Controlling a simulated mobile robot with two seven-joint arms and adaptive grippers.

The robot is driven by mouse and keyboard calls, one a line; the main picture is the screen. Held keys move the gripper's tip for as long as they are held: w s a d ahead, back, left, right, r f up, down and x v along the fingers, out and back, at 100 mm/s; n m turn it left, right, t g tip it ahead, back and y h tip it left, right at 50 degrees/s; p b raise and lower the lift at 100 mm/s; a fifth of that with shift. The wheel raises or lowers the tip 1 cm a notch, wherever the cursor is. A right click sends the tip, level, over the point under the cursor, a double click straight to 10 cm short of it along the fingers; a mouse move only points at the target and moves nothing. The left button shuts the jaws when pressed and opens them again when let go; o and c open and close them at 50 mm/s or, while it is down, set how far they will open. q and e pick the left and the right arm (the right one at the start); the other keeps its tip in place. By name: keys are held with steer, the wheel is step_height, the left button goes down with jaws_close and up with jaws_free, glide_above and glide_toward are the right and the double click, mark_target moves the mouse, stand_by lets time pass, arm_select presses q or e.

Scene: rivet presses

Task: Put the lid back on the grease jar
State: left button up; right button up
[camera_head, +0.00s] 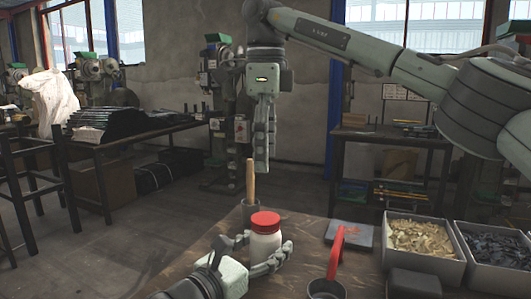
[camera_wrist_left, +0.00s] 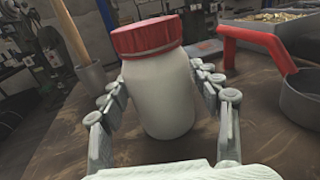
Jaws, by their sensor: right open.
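The grease jar (camera_head: 266,247) is a white, round jar standing upright on the wooden table; it fills the middle of the left wrist view (camera_wrist_left: 160,95). The red lid (camera_head: 265,222) sits on top of the jar mouth, and it also shows in the left wrist view (camera_wrist_left: 147,37). I cannot tell how tightly it is seated. My left gripper (camera_head: 263,254) has its fingers on both sides of the jar body below the lid, closed against it. My right gripper (camera_head: 262,168) hangs fingers down, empty, above and behind the jar, clear of the lid. Its fingers are seen nearly edge-on.
A wooden-handled tool (camera_head: 250,180) stands in a dark cup (camera_head: 249,208) just behind the jar. A grey pot (camera_head: 326,290) with a raised red handle (camera_head: 337,252) is to the right. A flat grey pad (camera_head: 350,235) and bins (camera_head: 405,258) of small parts lie further right.

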arm_select(q)
steer(key=shift+o, duration=0.8)
steer(key=v, duration=1.2)
